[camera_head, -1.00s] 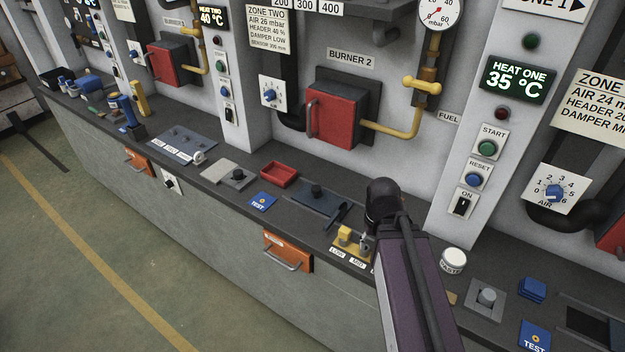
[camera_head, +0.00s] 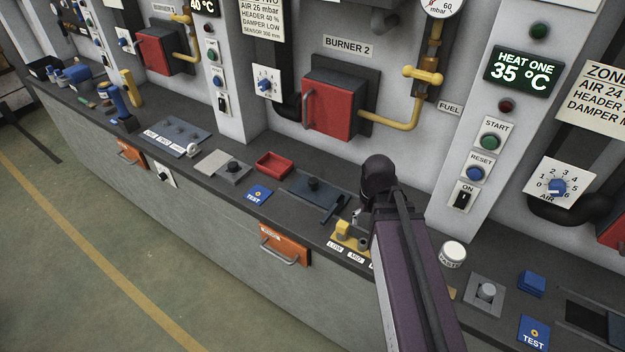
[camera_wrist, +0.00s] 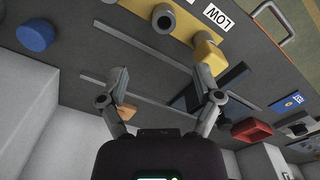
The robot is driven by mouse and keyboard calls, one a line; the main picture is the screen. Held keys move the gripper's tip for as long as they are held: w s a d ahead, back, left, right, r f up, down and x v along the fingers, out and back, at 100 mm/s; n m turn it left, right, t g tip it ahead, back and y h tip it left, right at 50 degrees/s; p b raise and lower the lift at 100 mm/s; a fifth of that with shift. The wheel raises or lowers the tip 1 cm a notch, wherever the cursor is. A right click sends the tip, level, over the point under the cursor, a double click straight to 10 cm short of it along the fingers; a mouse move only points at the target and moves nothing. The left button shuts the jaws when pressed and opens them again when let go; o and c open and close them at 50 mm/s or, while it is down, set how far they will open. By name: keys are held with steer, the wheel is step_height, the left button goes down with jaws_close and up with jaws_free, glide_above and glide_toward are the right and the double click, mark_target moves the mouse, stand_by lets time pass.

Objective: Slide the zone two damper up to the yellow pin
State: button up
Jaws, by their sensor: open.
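My gripper (camera_wrist: 165,92) is open and empty, its two grey fingers spread over the dark counter in the wrist view. In the head view my arm hides most of it. A yellow plate with a yellow pin (camera_wrist: 208,58) lies beyond the fingers, by the LOW label; the pin also shows in the head view (camera_head: 342,230). A grey post (camera_wrist: 163,17) stands left of the pin on the plate. Grey rails (camera_wrist: 108,85) run across the counter. A small orange piece (camera_wrist: 125,112) shows beside the left finger. I cannot tell which part is the damper's slider.
A red tray (camera_head: 274,164), a dark plate with a black knob (camera_head: 313,184) and a blue TEST card (camera_head: 259,195) lie left of my arm. A white jar (camera_head: 453,253) stands right of it. The red burner box (camera_head: 333,103) projects from the wall. A blue round thing (camera_wrist: 35,37) shows in the wrist view.

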steer(key=w+a+r+p, duration=0.4)
steer(key=w+a, duration=0.1)
steer(key=w, duration=0.6)
step_height(320, 180, up, 4)
steer(key=n+p, duration=0.2)
steer(key=p, duration=0.1)
glide_above(313, 180)
steer(key=shift+f, duration=0.2)
steer(key=shift+f, duration=0.1)
step_height(313, 180, down, 14)
steer(key=b, duration=1.3)
steer(key=shift+r+b, duration=0.2)
steer(key=shift+b, duration=0.1)
